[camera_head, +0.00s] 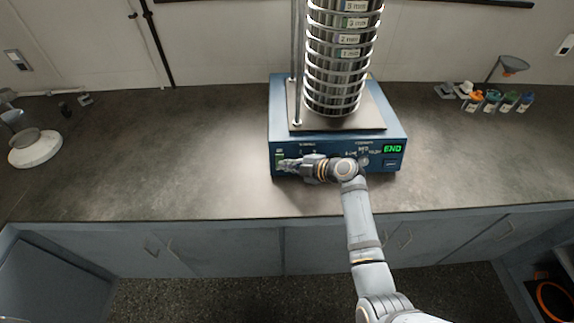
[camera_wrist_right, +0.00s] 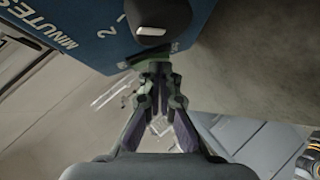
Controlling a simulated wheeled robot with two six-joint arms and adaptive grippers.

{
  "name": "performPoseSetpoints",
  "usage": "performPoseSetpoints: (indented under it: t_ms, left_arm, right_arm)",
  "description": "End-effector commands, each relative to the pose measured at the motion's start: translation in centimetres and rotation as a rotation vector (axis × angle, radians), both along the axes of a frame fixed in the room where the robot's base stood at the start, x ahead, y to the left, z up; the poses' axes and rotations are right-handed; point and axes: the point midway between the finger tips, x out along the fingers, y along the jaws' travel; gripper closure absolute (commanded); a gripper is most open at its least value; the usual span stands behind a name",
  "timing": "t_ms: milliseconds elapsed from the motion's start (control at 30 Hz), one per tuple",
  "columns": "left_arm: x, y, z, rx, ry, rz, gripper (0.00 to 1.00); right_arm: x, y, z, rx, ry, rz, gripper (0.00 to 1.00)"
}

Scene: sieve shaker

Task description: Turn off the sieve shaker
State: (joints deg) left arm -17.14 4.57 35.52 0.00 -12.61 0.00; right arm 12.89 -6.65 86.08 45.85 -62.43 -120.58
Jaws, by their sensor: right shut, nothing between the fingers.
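The sieve shaker (camera_head: 340,146) is a blue box on the counter with a tall stack of metal sieves (camera_head: 336,75) on top. Its green display (camera_head: 393,149) reads END. My right gripper (camera_head: 284,163) is shut and empty at the left end of the front panel, at a green-lit switch (camera_head: 280,157). In the right wrist view the shut fingertips (camera_wrist_right: 158,72) are at a dark green part (camera_wrist_right: 150,60) at the panel's edge, below a dark knob (camera_wrist_right: 150,31); whether they touch cannot be told. My left gripper is in neither view.
The grey counter (camera_head: 170,150) is clear on both sides of the shaker. A white round device (camera_head: 35,150) stands at the far left.

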Motion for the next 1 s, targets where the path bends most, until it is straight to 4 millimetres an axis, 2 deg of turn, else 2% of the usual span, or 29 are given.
performPoseSetpoints:
  t_ms: [67, 200, 233, 267, 1000]
  left_arm:
    - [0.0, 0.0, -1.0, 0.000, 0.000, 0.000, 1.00]
    - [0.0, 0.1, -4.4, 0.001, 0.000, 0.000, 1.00]
    - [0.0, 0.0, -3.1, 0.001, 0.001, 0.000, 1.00]
    - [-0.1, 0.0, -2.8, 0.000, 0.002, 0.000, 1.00]
    - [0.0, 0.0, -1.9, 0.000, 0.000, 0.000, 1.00]
  right_arm:
    - [0.1, 0.0, -0.6, 0.000, -0.011, 0.000, 1.00]
    - [0.4, 0.0, -1.9, 0.000, -0.071, 0.000, 1.00]
    - [0.4, 0.0, -0.7, 0.000, -0.068, 0.000, 1.00]
    - [0.4, 0.0, -0.5, -0.001, -0.066, 0.000, 1.00]
    - [0.4, 0.0, 1.1, -0.001, -0.064, 0.000, 1.00]
